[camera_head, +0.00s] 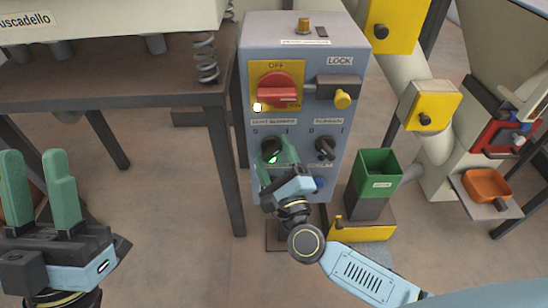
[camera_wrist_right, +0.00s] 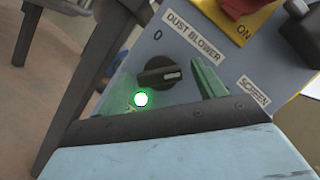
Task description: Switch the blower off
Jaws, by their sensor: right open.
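The dust blower knob (camera_head: 271,147) is a black rotary switch on the grey control panel (camera_head: 260,28), with 0 and I marks above it. In the right wrist view the knob (camera_wrist_right: 157,73) has its white mark pointing right, away from the 0. A green lamp (camera_wrist_right: 140,99) glows just below it. My right gripper (camera_head: 277,160) is open at the panel. In the wrist view its green fingers (camera_wrist_right: 165,78) stand on either side of the knob; I cannot tell whether they touch it. My left gripper (camera_head: 38,154) is open and empty at the lower left, far from the panel.
A similar black knob (camera_head: 325,148) sits right of the blower knob. Above are a red OFF switch (camera_head: 277,92) on a yellow plate and a yellow lock knob (camera_head: 342,99). A green bin (camera_head: 379,163) stands right of the panel, and a dark table (camera_head: 110,97) left.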

